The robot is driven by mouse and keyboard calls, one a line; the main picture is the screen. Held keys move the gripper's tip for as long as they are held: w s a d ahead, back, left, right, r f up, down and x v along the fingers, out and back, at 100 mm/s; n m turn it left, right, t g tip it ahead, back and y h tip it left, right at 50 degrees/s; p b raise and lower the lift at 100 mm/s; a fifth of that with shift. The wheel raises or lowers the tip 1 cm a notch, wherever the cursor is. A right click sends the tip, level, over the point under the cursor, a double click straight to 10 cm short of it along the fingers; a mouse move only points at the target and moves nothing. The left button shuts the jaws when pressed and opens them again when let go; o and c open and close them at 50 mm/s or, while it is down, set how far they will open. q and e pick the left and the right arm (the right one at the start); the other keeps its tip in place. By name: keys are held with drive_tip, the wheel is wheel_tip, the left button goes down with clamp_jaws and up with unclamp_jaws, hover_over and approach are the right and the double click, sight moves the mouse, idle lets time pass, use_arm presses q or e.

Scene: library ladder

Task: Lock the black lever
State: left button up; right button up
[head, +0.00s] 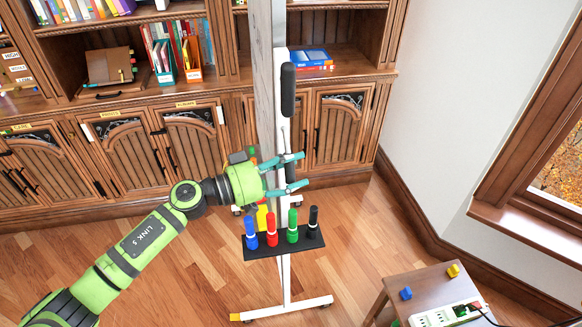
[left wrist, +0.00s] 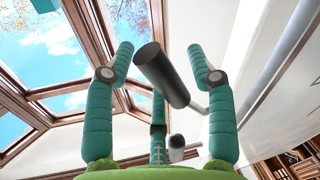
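A long black lever handle (head: 288,90) stands upright along the white post of the ladder stand in the head view. My right gripper is in neither view.
A black rack (head: 285,247) with several coloured pegs is on the post below my gripper. A small table (head: 418,287) with blocks and a power strip stands at the lower right. Bookshelves line the back; the wooden floor on the left is clear.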

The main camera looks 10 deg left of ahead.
use_arm(q)
clamp_jaws()
drive_tip(key=shift+w+a+f+m+b, duration=0.15)
drive_tip(key=shift+w+f+m+b, duration=0.4)
drive_tip(key=shift+m+b, duration=0.3)
drive_tip(key=m, duration=0.1)
drive_tip(key=w+b, duration=0.1)
drive_tip(key=m+b, duration=0.1)
drive_tip(key=shift+w+a+f+m+h, duration=0.15)
drive_tip(key=shift+a+f+m+h, duration=0.1)
drive_tip(key=shift+f+m+h, duration=0.1)
drive_tip(key=shift+o, duration=1.6)
unclamp_jaws()
